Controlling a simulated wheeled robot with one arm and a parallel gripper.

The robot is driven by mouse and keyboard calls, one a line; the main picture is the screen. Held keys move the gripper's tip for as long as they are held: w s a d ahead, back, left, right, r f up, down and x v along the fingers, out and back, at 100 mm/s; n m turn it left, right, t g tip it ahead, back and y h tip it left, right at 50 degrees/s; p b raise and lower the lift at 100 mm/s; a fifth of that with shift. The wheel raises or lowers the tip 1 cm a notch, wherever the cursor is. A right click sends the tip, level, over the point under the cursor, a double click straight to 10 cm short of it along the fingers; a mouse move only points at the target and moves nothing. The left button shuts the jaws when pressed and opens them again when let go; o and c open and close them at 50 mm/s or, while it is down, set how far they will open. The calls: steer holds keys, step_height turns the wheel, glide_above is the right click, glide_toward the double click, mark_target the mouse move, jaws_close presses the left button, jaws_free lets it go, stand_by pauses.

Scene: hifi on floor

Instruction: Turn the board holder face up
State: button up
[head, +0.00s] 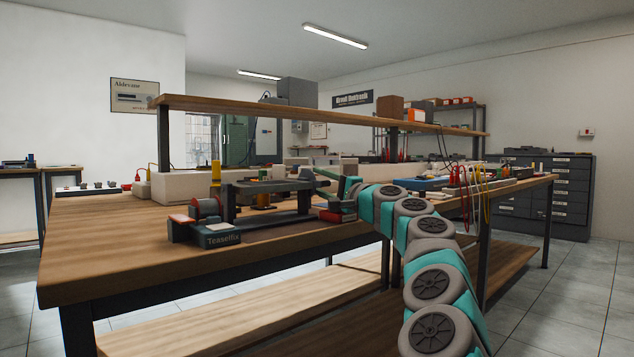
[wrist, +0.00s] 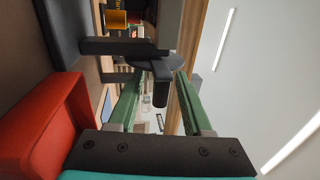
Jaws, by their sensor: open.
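The board holder (head: 275,186) stands on the workbench, a dark grey frame held between two uprights on a base with red parts and a "Teaselfix" label (head: 222,239). I cannot tell which face of its frame is up. My gripper (head: 326,175) is at the right end of the frame, its green fingers pointing left toward it. In the wrist view, my gripper (wrist: 158,80) is open, with a dark round knob (wrist: 160,92) and disc between or just beyond the fingers. Contact cannot be told. A dark bar of the holder (wrist: 108,46) and a red part (wrist: 38,125) also show.
The wooden workbench (head: 120,240) has clear room at its front left. A white box (head: 180,186) stands behind the holder. A blue device (head: 428,184) and hanging red and yellow cables (head: 468,190) are to the right. A raised shelf (head: 300,110) runs above.

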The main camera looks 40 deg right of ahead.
steer(key=shift+w+a+r, duration=0.1)
steer(key=shift+w+r, duration=0.05)
steer(key=shift+w, duration=0.45)
jaws_close()
stand_by(1.2)
